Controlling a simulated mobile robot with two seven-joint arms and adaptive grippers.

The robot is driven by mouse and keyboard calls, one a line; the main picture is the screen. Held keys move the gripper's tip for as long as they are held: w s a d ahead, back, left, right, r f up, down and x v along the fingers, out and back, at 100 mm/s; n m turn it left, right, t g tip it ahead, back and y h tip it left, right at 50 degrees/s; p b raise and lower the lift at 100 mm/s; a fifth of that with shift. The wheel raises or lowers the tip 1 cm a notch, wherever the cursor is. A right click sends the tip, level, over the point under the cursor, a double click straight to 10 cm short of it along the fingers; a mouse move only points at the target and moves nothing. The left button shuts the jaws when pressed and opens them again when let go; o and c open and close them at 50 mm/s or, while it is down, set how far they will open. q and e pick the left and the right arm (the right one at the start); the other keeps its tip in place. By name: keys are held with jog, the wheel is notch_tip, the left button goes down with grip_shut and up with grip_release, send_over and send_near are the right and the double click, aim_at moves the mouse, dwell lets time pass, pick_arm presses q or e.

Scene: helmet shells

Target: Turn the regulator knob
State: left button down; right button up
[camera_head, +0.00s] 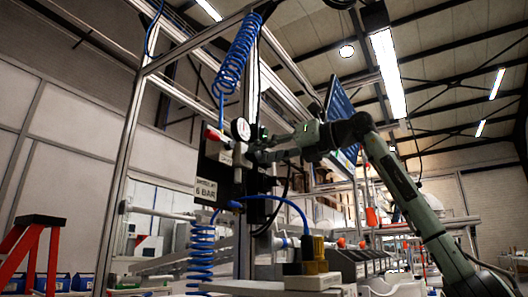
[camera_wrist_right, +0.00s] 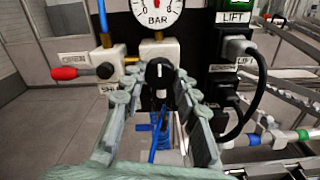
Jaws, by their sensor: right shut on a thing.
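The regulator knob (camera_wrist_right: 159,73) is black with a white mark on its face. It sits below the round pressure gauge (camera_wrist_right: 156,12), which is marked BAR; the gauge also shows in the head view (camera_head: 241,129). My right gripper (camera_wrist_right: 158,84) has one finger on each side of the knob and is shut on it. In the head view my right gripper (camera_head: 262,152) reaches in from the right to the regulator, and the knob cannot be made out there. My left gripper is in neither view.
A red-handled valve (camera_wrist_right: 66,73) lies left of the knob. A black cable (camera_wrist_right: 256,85) loops down on the right under the LIFT label (camera_wrist_right: 236,17). Blue coiled hoses (camera_head: 239,52) hang around the metal frame. A red step stand (camera_head: 33,240) is at far left.

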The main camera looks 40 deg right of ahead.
jog(key=shift+m, duration=0.4)
jog(key=shift+m+p, duration=0.55)
jog(key=shift+m, duration=0.25)
jog(key=shift+m+p, duration=0.35)
jog(key=shift+m, duration=0.55)
jog(key=m+p, duration=0.1)
jog(key=m, duration=0.2)
jog(key=shift+m, duration=0.3)
pick_arm(q)
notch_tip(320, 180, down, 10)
jog(key=p, duration=0.1)
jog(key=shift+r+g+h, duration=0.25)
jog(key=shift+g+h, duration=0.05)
pick_arm(e)
jog(key=shift+m, duration=1.8)
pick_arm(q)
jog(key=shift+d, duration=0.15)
pick_arm(e)
jog(key=o, duration=1.2)
jog(key=shift+c, duration=0.2)
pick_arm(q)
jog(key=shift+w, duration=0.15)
